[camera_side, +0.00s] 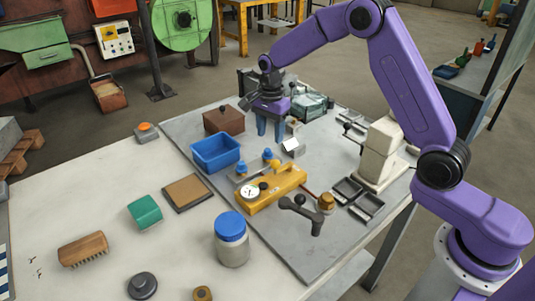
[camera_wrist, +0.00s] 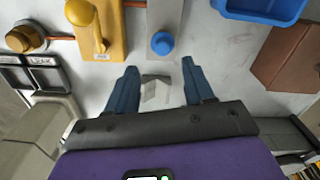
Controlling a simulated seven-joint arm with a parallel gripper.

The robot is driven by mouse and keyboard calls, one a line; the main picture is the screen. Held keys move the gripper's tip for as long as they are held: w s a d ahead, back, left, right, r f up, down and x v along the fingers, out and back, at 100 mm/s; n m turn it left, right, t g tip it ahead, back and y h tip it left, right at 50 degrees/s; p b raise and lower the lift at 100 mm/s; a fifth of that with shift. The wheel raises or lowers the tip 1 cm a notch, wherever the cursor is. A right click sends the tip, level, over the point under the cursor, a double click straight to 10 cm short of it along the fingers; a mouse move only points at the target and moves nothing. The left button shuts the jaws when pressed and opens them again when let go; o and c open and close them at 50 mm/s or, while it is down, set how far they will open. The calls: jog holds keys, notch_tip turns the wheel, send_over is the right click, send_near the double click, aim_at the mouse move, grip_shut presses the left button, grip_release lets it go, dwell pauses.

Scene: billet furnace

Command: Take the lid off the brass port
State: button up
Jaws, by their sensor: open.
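The brass port appears to be the short orange-brown cylinder (camera_side: 326,202) at the right end of the yellow gauge block, joined to it by a thin red-brown rod. In the wrist view it is at the upper left (camera_wrist: 26,38), with a darker round top that may be its lid. Lid and port are hard to tell apart. My gripper (camera_side: 273,133) is open and empty, pointing down over the grey plate behind the yellow block, well away from the port. In the wrist view its blue fingers (camera_wrist: 160,82) stand apart, with a small pale grey block (camera_wrist: 157,94) between and beyond them.
The yellow block (camera_side: 272,190), a black three-armed handle (camera_side: 302,212) and black open frames (camera_side: 359,197) crowd the port. A blue bin (camera_side: 216,152) and brown box (camera_side: 224,120) stand left of my gripper. A blue-capped jar (camera_side: 232,240) stands in front.

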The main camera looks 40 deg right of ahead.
aim_at(268, 149)
jog(key=shift+w+a+f, duration=0.1)
jog(key=shift+a+f, duration=0.05)
jog(key=shift+f, duration=1.3)
jog(key=shift+w+a+f, duration=0.1)
jog(key=shift+a+f, duration=0.05)
jog(key=shift+f, duration=1.25)
grip_shut()
